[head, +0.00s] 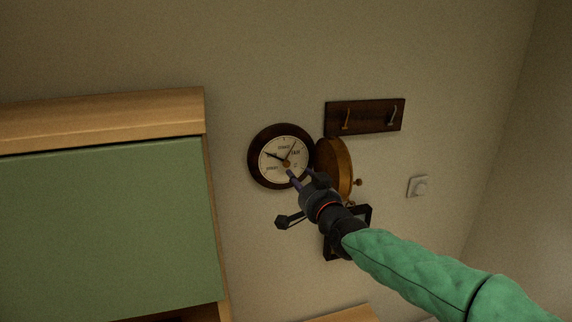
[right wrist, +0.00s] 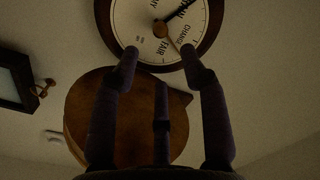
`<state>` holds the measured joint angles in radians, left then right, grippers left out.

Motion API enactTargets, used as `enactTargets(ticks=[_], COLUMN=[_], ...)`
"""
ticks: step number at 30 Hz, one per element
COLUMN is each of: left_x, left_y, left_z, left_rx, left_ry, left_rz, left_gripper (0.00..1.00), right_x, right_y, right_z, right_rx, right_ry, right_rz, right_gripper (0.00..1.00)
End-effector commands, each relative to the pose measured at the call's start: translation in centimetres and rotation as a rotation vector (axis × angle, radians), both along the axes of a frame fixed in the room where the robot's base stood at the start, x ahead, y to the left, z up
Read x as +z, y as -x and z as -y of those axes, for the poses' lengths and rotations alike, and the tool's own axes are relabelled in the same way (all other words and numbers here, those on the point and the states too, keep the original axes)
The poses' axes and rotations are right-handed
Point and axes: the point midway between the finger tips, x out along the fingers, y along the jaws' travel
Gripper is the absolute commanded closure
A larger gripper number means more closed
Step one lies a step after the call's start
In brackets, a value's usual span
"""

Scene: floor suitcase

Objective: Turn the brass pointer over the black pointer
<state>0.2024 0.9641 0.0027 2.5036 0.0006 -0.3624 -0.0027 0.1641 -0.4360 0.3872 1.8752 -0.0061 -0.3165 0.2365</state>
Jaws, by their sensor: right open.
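A round dial (head: 272,168) with a dark wooden rim hangs on the wall, with its pale face toward me. The black pointer (head: 272,155) points to the upper left in the head view, between the CHANGE and RAIN words. The thin brass pointer (head: 293,147) points to the upper right, between CHANGE and FAIR. In the right wrist view the black pointer (right wrist: 178,12) and the brass pointer (right wrist: 173,43) are clearly apart. A brass knob (right wrist: 160,28) sits at the centre. My right gripper (head: 299,174) is open and empty at the dial's lower right edge. My left gripper is out of view.
A round brown wooden piece (head: 335,160) with a small knob stands out beside the dial. A hook board (head: 365,117) is above right, a dark frame (head: 366,215) behind my wrist, a switch (head: 418,186) farther right. A green-fronted cabinet (head: 100,220) fills the left.

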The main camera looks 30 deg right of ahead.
Motion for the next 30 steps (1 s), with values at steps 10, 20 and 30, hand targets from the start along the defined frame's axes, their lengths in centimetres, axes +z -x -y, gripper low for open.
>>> enactTargets(ticks=[10, 20, 30], left_x=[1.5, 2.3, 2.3], left_y=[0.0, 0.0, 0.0], left_z=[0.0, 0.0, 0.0], left_rx=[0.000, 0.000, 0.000], left_ry=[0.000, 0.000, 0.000], left_rz=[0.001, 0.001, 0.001], left_gripper=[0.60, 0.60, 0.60], right_x=[0.0, -0.1, -0.1], right_y=[-5.5, -8.4, -8.7], right_z=[0.9, 1.4, 1.5], right_rx=[0.002, 0.002, 0.001], right_ry=[0.000, -0.002, 0.000], right_rz=[-0.002, -0.003, -0.002], right_gripper=[0.55, 0.55, 0.55])
